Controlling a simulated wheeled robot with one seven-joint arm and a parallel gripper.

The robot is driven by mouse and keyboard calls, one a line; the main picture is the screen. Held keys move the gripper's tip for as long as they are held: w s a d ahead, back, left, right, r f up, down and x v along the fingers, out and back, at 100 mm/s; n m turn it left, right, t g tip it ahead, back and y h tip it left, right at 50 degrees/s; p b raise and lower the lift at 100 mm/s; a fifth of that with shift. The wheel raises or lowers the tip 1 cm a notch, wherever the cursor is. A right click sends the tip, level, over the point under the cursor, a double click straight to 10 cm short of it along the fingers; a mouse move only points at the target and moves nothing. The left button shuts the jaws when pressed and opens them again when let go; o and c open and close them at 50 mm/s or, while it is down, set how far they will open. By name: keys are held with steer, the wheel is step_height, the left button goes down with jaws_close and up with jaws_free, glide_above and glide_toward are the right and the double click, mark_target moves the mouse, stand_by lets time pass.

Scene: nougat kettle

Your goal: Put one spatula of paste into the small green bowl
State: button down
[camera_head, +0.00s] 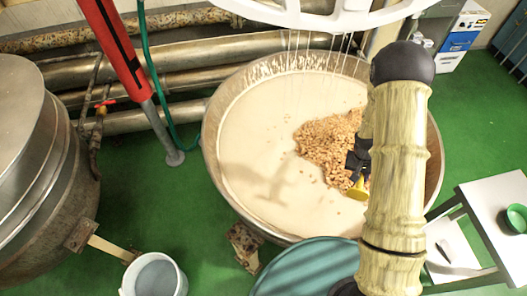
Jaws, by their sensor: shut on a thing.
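A large metal kettle (213,150) holds pale cream paste (250,120), with a heap of brown nuts (322,143) on the paste at the right. My gripper (357,168) is dark and hangs over the nuts, partly hidden by my arm. It is shut on a yellow tool (357,191), which seems to be the spatula. Only a small part of the tool shows, and I cannot tell whether it touches the paste or carries any. The small green bowl (516,218) stands on a white table at the right, well apart from my gripper.
The white table (490,197) has a lower shelf with a grey item (457,258) on it. A white bucket (154,274) stands at lower left. A second metal vessel (45,150) is at the left. A red post (115,45) and white wheel-like frame (300,15) rise beside and above the kettle.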

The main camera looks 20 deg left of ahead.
steer(key=shift+d, duration=0.25)
steer(key=s+a+r+m+g+y+p, duration=0.1)
steer(key=a+r+m+p, duration=0.3)
steer(key=a, duration=0.6)
steer(key=s+a+r+m+g+p, duration=0.1)
steer(key=a+m+p, duration=0.4)
steer(key=a, duration=0.4)
steer(key=s+a+r+m+y+p, duration=0.1)
steer(key=s+a+m+y, duration=0.1)
steer(key=s+a, duration=0.3)
steer(key=s+a+r+m+y+p, duration=0.2)
steer(key=s+a+m, duration=0.3)
steer(key=a, duration=0.8)
steer(key=shift+a+r+m+g+p, duration=0.2)
steer(key=shift+r+m+g+p, duration=0.05)
steer(key=shift+m+g+p, duration=0.05)
steer(key=d+y+b, duration=0.1)
steer(key=b, duration=0.3)
steer(key=d+f+y+b, duration=0.1)
steer(key=b, duration=0.3)
steer(key=y+b, duration=0.1)
steer(key=b, duration=0.3)
steer(key=shift+w+d+f, duration=0.1)
steer(key=shift+d+f, duration=0.15)
steer(key=shift+d, duration=0.15)
